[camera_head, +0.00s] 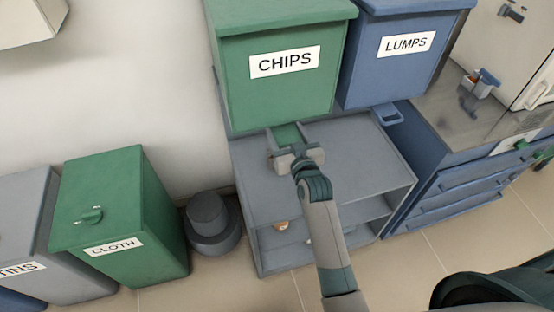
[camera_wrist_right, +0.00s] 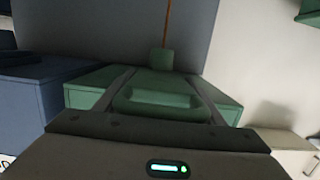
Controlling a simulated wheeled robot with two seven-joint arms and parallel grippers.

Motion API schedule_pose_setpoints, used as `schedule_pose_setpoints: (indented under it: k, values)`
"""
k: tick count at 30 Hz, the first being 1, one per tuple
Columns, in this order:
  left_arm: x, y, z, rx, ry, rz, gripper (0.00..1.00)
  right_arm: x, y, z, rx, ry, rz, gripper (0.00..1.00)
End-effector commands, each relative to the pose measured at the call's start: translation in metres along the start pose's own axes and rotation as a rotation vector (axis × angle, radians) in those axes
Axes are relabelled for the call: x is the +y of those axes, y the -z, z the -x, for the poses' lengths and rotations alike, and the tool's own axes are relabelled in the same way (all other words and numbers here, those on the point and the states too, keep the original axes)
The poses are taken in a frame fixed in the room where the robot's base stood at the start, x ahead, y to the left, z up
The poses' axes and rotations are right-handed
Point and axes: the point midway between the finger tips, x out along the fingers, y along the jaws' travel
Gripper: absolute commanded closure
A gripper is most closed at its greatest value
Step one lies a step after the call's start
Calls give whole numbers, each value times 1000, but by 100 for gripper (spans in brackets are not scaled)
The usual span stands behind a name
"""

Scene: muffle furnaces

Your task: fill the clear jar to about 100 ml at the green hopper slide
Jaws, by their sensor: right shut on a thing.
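The green hopper (camera_head: 275,95), labelled CHIPS, stands above a grey shelf unit. Its green slide (camera_head: 286,134) sticks out below the front. My right gripper (camera_head: 289,148) is at the slide's outer end, just above the shelf top. In the right wrist view its fingers are on either side of a green handle (camera_wrist_right: 160,103), shut on it. A thin orange-brown line (camera_wrist_right: 167,25) runs between a small green block and the upper edge there; I cannot tell whether it is falling material. I cannot make out the clear jar in either view. My left gripper is not in view.
A blue hopper (camera_head: 395,65) labelled LUMPS stands close on the right. The grey shelf unit (camera_head: 365,165) has a mostly bare top. Blue drawers (camera_head: 445,195) stand to the right. A green CLOTH bin (camera_head: 125,215) and a dark grey round container (camera_head: 210,225) stand left.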

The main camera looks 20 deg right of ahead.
Motion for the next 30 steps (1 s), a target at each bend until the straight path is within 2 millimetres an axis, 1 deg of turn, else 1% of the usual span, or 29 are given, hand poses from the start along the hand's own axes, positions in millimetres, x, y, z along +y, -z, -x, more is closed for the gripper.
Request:
schedule_pose_setpoints:
  k: [1, 8, 24, 30]
  values:
    - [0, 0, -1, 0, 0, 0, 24, -1, -8, 1, -16, 2, -1, 63]
    - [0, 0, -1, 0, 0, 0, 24, -1, -8, -1, -16, 2, -1, 63]
    - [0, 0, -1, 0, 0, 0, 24, 0, -2, -31, -13, 1, 1, 63]
    - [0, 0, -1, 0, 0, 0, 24, 0, -2, -34, -13, 1, 0, 63]
